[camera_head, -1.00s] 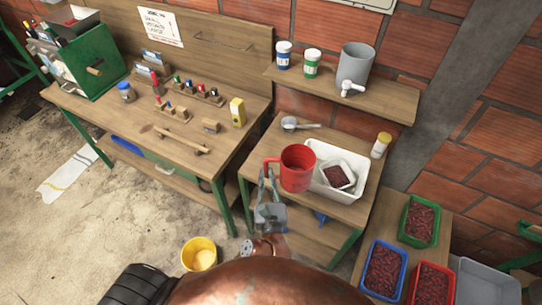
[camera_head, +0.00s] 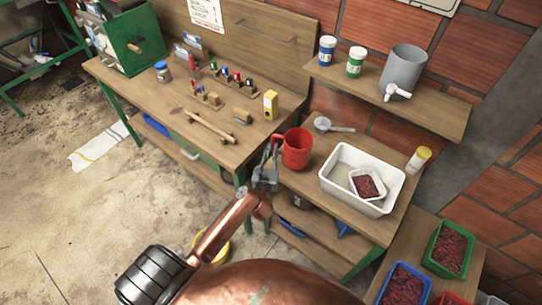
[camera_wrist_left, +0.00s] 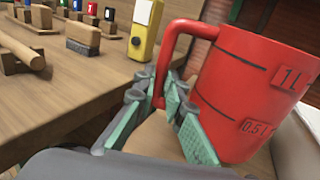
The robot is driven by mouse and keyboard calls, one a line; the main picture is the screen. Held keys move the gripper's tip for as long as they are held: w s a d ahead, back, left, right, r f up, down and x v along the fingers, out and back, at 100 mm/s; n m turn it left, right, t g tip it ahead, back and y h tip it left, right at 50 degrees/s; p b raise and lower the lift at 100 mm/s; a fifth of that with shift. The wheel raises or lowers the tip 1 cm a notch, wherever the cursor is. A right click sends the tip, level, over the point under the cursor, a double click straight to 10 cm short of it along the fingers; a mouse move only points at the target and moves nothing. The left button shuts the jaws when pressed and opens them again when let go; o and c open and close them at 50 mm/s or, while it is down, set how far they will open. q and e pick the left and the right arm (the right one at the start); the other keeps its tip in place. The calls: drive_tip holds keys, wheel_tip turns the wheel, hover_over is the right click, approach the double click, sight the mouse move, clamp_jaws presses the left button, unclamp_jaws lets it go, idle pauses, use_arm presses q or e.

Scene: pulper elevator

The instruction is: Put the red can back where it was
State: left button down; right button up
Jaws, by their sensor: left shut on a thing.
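The red can (camera_head: 297,149) is a jug with a side handle and volume marks, and it is upright. It is at the left end of the small wooden table (camera_head: 310,180), near the taller workbench. My left gripper (camera_head: 268,165) is shut on its handle. In the left wrist view, the green-padded fingers (camera_wrist_left: 168,105) close around the red handle, and the can (camera_wrist_left: 250,90) stands to their right with 1L and 0.5L marks showing. Its base is partly hidden, so I cannot tell whether it touches the table. My right gripper is not in view.
A white tub (camera_head: 345,160) with a small container of red beans (camera_head: 367,185) stands right of the can. A ladle (camera_head: 325,125) lies behind, and a yellow-lidded jar (camera_head: 418,160) is at right. The workbench (camera_head: 180,105) holds small tools. A shelf (camera_head: 440,112) overhangs the back.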

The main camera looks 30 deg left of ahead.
use_arm(q)
drive_tip(key=shift+w+a+f+b, duration=0.15)
drive_tip(key=shift+w+a+f, duration=0.2)
drive_tip(key=shift+f, duration=0.25)
drive_tip(key=shift+w+a+f+b, duration=0.15)
drive_tip(key=shift+w+a+f, duration=0.1)
drive_tip(key=shift+a+f, duration=0.3)
wheel_tip(320, 180, down, 3)
drive_tip(key=shift+r+b, duration=0.1)
drive_tip(key=shift+b, duration=0.5)
drive_tip(key=shift+w+f, duration=0.1)
drive_tip(key=shift+f, duration=0.3)
drive_tip(key=shift+r, duration=0.15)
drive_tip(key=c, duration=2)
unclamp_jaws()
drive_tip(key=shift+f, duration=0.2)
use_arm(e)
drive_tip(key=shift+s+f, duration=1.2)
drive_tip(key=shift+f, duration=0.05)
use_arm(q)
drive_tip(key=shift+r, duration=0.1)
